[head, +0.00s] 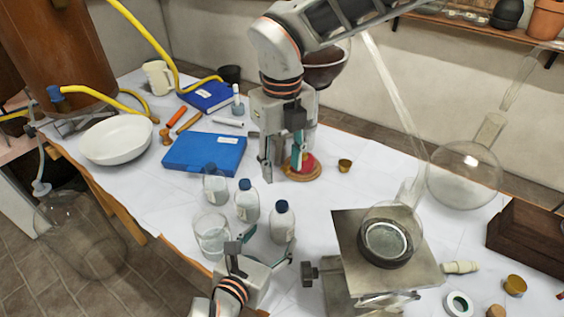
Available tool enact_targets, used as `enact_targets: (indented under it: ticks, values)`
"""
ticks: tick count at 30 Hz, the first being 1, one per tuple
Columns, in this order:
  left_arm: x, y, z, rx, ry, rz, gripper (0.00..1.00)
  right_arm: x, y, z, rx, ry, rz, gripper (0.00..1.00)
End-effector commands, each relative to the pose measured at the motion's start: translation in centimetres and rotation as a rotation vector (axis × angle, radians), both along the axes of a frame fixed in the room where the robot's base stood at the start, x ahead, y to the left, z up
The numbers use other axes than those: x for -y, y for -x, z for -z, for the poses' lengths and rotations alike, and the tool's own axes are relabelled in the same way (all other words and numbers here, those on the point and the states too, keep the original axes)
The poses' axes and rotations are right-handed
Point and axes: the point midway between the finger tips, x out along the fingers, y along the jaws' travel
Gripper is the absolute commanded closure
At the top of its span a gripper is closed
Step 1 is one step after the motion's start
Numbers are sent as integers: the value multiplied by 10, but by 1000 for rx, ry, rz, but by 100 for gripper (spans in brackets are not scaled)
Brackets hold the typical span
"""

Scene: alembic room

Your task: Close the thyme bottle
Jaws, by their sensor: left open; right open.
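Small clear bottles stand on the white-covered table. One blue-capped bottle (247,205) is in the middle, another blue-capped bottle (282,225) is to its right, and a third bottle (216,188) is to its left, its top hard to make out. No label is readable, so I cannot tell which is the thyme bottle. My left gripper (264,244) is open and empty, just in front of the middle and right bottles. My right gripper (281,166) is open, pointing down behind the bottles, beside a red item (303,163) on a round wooden base.
A glass beaker (211,236) stands left of my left gripper. A metal stand (350,225) with a round flask is to the right. A blue case (203,153), a white bowl (116,140) and a large round flask (463,176) surround the area. A small brass cup (345,165) stands behind.

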Motion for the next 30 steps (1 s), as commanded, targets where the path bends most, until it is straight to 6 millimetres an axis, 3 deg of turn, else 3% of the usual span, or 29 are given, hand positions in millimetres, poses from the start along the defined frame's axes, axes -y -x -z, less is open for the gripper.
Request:
enact_targets:
  ticks: [3,9,30]
  values:
    - [-7,18,-7,-2,0,1,36,0,0,0,0,0,0,59]
    - [-14,34,-15,-1,0,0,36,0,0,0,0,0,0,59]
    - [-15,36,-16,-1,0,0,36,0,0,0,0,0,0,59]
